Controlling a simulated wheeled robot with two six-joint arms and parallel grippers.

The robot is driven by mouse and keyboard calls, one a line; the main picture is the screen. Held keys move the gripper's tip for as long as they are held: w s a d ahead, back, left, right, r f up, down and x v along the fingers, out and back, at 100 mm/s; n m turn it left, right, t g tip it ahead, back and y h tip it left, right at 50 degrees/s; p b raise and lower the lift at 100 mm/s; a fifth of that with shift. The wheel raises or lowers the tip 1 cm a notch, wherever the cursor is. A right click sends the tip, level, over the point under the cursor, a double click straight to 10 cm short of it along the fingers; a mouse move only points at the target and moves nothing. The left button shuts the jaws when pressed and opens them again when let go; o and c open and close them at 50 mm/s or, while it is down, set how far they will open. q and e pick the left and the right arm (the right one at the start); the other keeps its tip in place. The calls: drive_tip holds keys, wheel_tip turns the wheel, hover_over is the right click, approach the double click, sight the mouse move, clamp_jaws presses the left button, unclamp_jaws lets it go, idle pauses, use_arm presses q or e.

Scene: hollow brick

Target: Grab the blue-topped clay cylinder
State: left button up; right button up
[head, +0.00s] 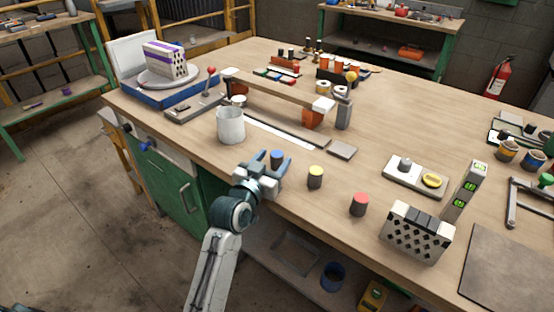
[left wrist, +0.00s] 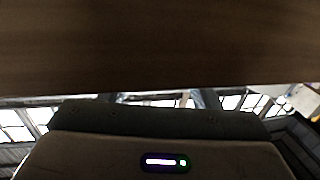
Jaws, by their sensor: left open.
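The blue-topped clay cylinder (head: 277,157) stands near the front edge of the workbench in the head view. Only its blue top and a little of its dark side show; its lower part is hidden by my left gripper. My left gripper (head: 271,163) is open, with its blue-tipped fingers on either side of the cylinder. I cannot tell whether they touch it. The cylinder does not show in the left wrist view, where wood fills the top. My right gripper is not in view.
A yellow-topped cylinder (head: 316,177) and a red-topped cylinder (head: 359,204) stand to the right along the front edge. A white cup (head: 230,125) stands behind left. A hollow brick (head: 417,234) is at front right. Bare wood lies between the cylinders on the workbench (head: 335,196).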

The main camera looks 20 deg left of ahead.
sight(277, 153)
use_arm(q)
drive_tip(key=w, duration=0.3)
drive_tip(key=shift+d, duration=0.15)
drive_tip(key=shift+c, duration=0.6)
drive_tip(key=c, duration=1)
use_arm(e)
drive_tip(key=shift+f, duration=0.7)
use_arm(q)
drive_tip(key=shift+o, duration=0.2)
drive_tip(key=shift+r, duration=0.5)
drive_tip(key=r, duration=0.2)
drive_tip(key=shift+s+r, duration=0.3)
drive_tip(key=s+a, duration=0.3)
drive_tip(key=s, duration=0.4)
drive_tip(key=s+a+r, duration=0.1)
drive_tip(key=s+a, duration=0.2)
drive_tip(key=s, duration=0.4)
drive_tip(key=shift+a+r, duration=0.2)
drive_tip(key=shift+a, duration=0.15)
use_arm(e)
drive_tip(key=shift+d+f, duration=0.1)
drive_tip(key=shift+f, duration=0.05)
